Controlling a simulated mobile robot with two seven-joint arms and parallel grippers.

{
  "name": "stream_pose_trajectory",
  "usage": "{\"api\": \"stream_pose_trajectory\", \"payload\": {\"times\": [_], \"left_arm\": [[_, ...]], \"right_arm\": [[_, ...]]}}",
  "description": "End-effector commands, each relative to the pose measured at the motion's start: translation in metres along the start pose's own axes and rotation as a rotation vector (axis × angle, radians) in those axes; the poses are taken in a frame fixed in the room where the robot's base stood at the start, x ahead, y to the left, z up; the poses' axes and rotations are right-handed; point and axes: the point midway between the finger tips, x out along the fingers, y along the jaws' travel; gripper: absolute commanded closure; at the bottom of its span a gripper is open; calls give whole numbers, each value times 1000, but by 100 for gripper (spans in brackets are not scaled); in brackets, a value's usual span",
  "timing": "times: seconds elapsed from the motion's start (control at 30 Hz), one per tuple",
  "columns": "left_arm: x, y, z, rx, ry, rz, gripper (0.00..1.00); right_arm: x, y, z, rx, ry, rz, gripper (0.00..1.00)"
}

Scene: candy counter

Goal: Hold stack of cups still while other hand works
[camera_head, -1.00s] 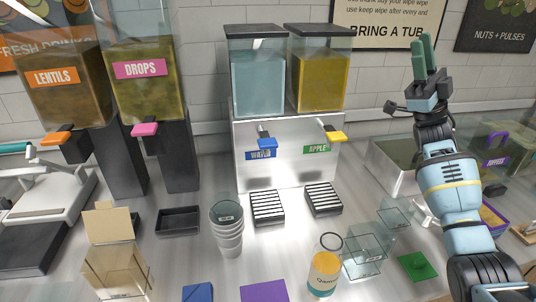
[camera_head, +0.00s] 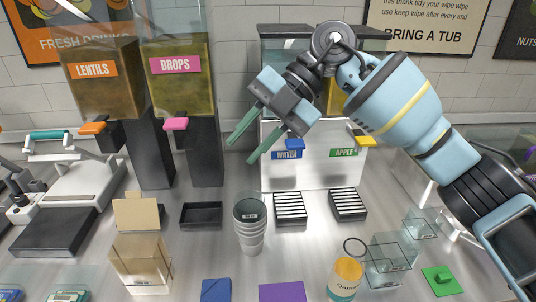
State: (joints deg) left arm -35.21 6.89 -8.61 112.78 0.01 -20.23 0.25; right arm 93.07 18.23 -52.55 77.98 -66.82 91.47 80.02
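The stack of cups (camera_head: 250,232) is a nested pile of clear grey cups. It stands upright on the steel counter, front of the water dispenser's drip trays. My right gripper (camera_head: 241,148) reaches in from the right, above and behind the stack in the picture. Its two green fingers point down and left, spread apart with nothing between them. It does not touch the cups. My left gripper is not in view.
Lentils (camera_head: 103,82) and drops (camera_head: 179,80) dispensers stand at back left. The water and apple dispenser (camera_head: 320,165) is partly hidden by my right arm. A cardboard box (camera_head: 140,262), black tray (camera_head: 202,214), yellow-labelled jar (camera_head: 345,278) and clear containers (camera_head: 388,262) surround the stack.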

Motion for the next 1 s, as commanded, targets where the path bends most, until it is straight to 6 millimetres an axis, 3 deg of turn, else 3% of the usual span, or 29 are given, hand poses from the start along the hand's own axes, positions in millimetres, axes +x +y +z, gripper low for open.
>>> {"api": "stream_pose_trajectory", "payload": {"times": [0.13, 0.4, 0.73, 1.0], "left_arm": [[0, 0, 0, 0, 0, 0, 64], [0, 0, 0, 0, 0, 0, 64], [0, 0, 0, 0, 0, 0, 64], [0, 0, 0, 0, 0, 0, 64]], "right_arm": [[15, -17, 18, 25, -231, -254, 70], [7, -38, 42, 72, -520, -498, 70], [6, -42, 47, 82, -567, -533, 70], [28, -58, 62, 82, -562, -532, 70]]}}
